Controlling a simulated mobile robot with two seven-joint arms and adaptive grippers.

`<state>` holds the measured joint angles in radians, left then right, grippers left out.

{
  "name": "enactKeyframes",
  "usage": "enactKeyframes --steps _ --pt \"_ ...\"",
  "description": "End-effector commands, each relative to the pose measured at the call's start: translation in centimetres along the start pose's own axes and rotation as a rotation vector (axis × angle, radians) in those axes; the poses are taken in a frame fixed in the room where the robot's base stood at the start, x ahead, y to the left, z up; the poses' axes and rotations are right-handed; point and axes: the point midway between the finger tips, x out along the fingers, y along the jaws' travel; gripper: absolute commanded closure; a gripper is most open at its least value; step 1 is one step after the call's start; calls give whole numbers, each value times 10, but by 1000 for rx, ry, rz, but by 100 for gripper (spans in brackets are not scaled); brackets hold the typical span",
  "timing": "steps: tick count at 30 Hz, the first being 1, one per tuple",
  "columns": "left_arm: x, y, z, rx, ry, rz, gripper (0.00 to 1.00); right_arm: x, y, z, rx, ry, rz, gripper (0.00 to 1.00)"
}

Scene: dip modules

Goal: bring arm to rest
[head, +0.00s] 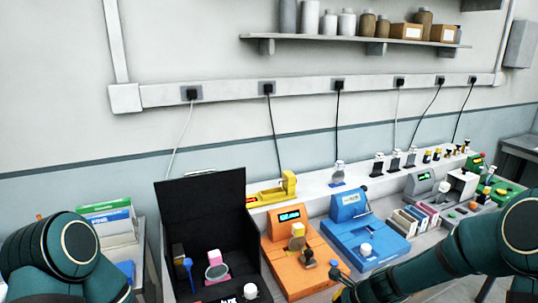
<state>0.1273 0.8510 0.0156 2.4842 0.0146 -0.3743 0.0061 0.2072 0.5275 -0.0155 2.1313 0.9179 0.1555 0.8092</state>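My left arm (62,262) shows at the lower left as a dark teal link with a rounded joint. Its gripper is outside the picture. My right arm (430,270) comes in from the right edge and runs along the bottom towards the middle, in front of the bench. Its far end drops out at the bottom edge near the orange machine, and I see no fingers of my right gripper. No object is visibly held.
A yellow device (272,193) sits behind. A shelf (340,40) hangs above.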

Motion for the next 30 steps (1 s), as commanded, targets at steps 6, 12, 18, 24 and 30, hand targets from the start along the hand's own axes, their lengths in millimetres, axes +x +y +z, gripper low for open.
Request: enactKeyframes --steps 6,12,18,24,30 --pt "7 -3 3 2 -6 1 39 61 119 -38 -862 101 203 100" --pt "10 -4 5 3 -10 1 39 82 192 -41 -1495 -5 269 100" --pt "11 -4 6 3 -12 1 39 86 222 -36 -1760 -91 258 100" --pt "11 -4 6 3 -12 1 39 86 224 -35 -1782 -98 253 100" --pt "11 -4 6 3 -11 1 39 86 224 -36 -1779 -97 254 100"
